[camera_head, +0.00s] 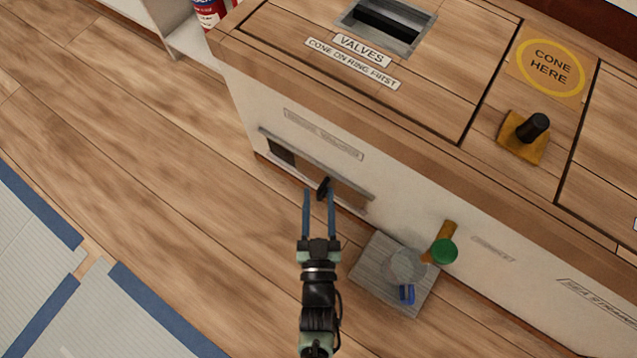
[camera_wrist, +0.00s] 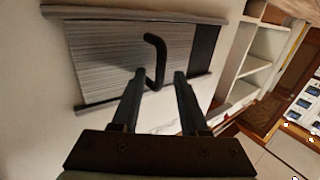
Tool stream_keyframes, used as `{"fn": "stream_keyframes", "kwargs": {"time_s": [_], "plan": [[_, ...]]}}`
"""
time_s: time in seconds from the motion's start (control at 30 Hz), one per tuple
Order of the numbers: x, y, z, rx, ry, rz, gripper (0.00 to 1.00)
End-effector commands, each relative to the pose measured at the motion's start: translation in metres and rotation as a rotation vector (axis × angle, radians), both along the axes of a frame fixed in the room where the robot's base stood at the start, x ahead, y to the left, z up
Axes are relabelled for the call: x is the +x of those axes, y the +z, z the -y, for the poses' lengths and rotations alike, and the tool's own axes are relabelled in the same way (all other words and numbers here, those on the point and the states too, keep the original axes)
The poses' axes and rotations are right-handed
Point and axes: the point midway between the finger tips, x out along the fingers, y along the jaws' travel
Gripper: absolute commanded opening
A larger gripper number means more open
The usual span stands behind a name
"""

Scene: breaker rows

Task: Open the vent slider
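The vent slider is a grey ribbed plate (camera_head: 345,193) between two rails on the pale cabinet front; it fills most of the wrist view (camera_wrist: 108,55). A dark opening (camera_head: 281,151) shows at the plate's left end in the head view and on the right in the wrist view (camera_wrist: 204,48). A black bent handle (camera_head: 323,187) sticks out from the plate, also in the wrist view (camera_wrist: 155,58). My gripper (camera_head: 318,190) is open, its two fingers (camera_wrist: 159,78) apart with the handle between or just beyond their tips. I cannot tell whether they touch it.
A grey platform (camera_head: 372,268) stands on the floor to the right, below a green knob (camera_head: 444,251) on the cabinet front. The wooden countertop (camera_head: 430,90) overhangs above, with a black knob (camera_head: 534,126) on it. The wooden floor (camera_head: 150,130) to the left is clear.

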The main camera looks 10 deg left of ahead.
Motion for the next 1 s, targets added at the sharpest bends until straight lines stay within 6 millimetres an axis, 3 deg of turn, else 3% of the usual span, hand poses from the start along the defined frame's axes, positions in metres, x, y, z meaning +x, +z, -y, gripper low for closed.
{"fn": "stream_keyframes", "kwargs": {"time_s": [0.27, 0.7, 1.0], "plan": [[-0.009, 0.002, 0.002, 0.0, 0.0, -0.002, 0.44], [-0.096, 0.003, 0.024, 0.0, -0.001, -0.005, 0.44], [-0.125, 0.001, 0.031, 0.0, -0.001, -0.001, 0.44]]}}
